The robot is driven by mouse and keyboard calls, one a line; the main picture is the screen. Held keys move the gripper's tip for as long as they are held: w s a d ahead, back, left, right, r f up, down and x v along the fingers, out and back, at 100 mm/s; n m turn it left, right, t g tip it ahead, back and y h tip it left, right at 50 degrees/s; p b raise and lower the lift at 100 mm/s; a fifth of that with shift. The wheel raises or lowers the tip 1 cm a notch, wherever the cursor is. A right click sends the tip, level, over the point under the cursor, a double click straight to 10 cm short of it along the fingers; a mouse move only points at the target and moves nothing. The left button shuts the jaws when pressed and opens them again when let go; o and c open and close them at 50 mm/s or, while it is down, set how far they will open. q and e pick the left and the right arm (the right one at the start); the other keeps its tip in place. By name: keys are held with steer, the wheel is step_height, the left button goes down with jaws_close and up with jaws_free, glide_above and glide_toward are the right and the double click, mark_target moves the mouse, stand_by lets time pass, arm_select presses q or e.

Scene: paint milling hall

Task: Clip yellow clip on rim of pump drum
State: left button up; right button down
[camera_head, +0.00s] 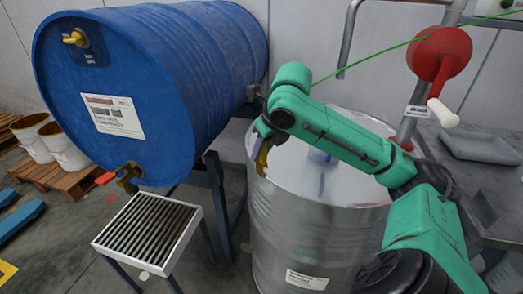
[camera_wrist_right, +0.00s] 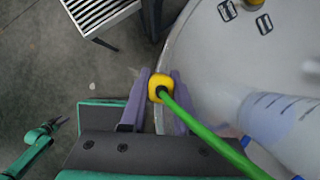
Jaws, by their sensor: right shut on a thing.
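The pump drum (camera_head: 322,222) is a silvery steel drum with a pale lid, standing upright at the centre of the head view. Its curved rim (camera_wrist_right: 166,48) crosses the wrist view. My right gripper (camera_head: 262,146) is at the left part of the rim, shut on the yellow clip (camera_head: 261,161). In the right wrist view, the clip (camera_wrist_right: 159,86) sits between the two purple fingers (camera_wrist_right: 161,92), over the rim line, with a green cable running from it. I cannot tell whether the clip touches the rim.
A blue drum (camera_head: 165,80) lies on a stand at the left, above a grated tray (camera_head: 148,232). A red cable reel (camera_head: 440,52) stands at the upper right with a green cable (camera_head: 370,57). A translucent blue-white object (camera_wrist_right: 282,122) is on the lid.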

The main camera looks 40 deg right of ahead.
steer(key=shift+f+b, duration=0.65)
steer(key=shift+f, duration=0.1)
steer(key=shift+r+p, duration=2.2)
steer(key=shift+p, duration=0.15)
steer(key=shift+f, duration=0.15)
steer(key=shift+f+b, duration=0.45)
steer(key=shift+f, duration=0.15)
steer(key=shift+f+b, duration=1.45)
steer(key=shift+f, duration=0.05)
